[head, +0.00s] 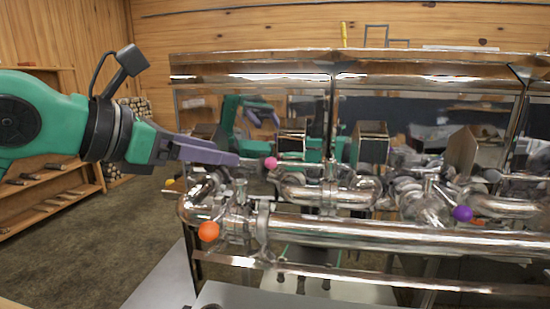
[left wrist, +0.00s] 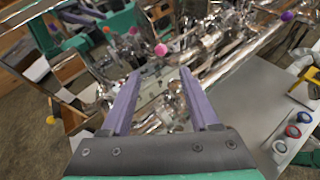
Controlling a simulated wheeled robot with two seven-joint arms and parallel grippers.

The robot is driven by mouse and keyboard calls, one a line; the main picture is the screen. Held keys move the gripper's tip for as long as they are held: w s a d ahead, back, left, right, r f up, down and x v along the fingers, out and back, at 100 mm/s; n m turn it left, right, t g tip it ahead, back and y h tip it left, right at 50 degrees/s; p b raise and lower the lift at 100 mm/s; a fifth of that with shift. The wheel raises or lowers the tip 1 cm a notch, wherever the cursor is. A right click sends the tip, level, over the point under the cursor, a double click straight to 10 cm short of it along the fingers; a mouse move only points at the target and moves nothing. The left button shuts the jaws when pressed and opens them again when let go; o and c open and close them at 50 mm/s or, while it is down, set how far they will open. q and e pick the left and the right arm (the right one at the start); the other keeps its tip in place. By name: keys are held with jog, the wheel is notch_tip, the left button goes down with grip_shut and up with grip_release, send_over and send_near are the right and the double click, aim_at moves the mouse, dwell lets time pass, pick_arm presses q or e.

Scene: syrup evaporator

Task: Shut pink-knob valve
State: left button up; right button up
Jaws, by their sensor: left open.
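The pink knob (head: 271,162) sits on its valve above the shiny pipes, at the left end of the evaporator. My left gripper (head: 236,159) reaches in from the left, its purple fingers pointing at the knob and ending just left of it in the head view. In the left wrist view the pink knob (left wrist: 161,50) shows just beyond the two spread fingertips (left wrist: 160,73), roughly midway between them. The jaws are open with nothing between them. The valve's stem is hard to make out among the reflections. My right gripper is not in view.
The steel evaporator (head: 250,62) stands behind the pipes and mirrors my arms. Wooden shelves (head: 45,205) stand at left.

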aim_at(267, 162)
pick_arm(q)
jog(key=p+x, duration=0.3)
jog(key=x, duration=0.5)
jog(key=shift+w+d, duration=0.1)
jog(key=shift+d, duration=0.25)
jog(key=x, duration=0.3)
jog(key=shift+w+p, duration=0.1)
jog(key=shift+p, duration=0.25)
jog(key=shift+f, duration=0.1)
jog(key=shift+a, duration=0.15)
jog(key=shift+c, duration=0.7)
grip_shut()
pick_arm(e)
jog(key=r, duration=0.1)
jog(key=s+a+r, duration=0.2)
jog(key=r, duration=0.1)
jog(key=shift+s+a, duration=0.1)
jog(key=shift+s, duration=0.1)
